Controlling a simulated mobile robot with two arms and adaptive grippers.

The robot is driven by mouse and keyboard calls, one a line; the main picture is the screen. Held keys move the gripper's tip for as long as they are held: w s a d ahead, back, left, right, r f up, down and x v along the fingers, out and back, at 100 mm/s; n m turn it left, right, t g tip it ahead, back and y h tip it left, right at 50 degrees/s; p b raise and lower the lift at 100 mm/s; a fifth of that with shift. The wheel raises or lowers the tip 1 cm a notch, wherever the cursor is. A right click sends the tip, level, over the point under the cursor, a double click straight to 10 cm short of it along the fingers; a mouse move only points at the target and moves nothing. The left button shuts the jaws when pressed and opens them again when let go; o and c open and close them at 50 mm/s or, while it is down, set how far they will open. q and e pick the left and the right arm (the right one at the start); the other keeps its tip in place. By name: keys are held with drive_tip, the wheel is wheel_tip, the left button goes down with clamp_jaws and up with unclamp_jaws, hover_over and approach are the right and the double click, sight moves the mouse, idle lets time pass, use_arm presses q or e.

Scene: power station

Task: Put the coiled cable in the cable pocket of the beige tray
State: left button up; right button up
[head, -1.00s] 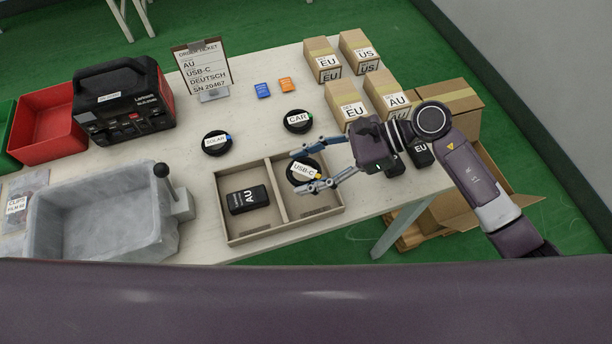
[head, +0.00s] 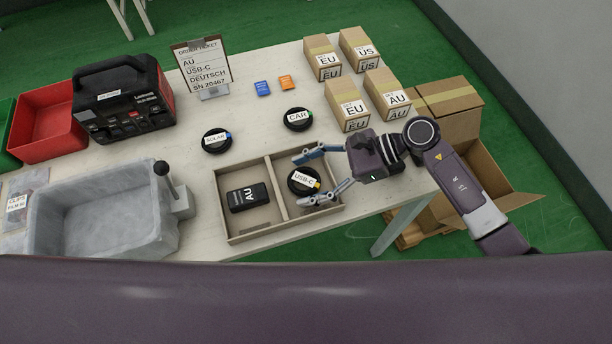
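The beige tray (head: 232,239) lies at the table's front edge and has two pockets. The black coiled cable labelled USB-C (head: 303,181) is in its right pocket. A black adapter labelled AU (head: 248,197) lies in the left pocket. My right gripper (head: 313,178) comes in from the right with its fingers spread wide, one at the far side and one at the near side of the cable's right part. It looks open and apart from the cable. My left gripper is not in view.
Coiled cables labelled SOLAR (head: 216,141) and CAR (head: 298,119) lie behind the tray. A grey bin (head: 100,215) with a lever stands left.

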drive_tip(key=shift+r, duration=0.2)
drive_tip(key=shift+d, duration=0.3)
drive_tip(key=b+v, duration=0.2)
drive_tip(key=v, duration=0.8)
drive_tip(key=shift+d+r, duration=0.2)
drive_tip(key=shift+d, duration=0.15)
drive_tip(key=shift+d+r, duration=0.25)
drive_tip(key=shift+w, duration=0.1)
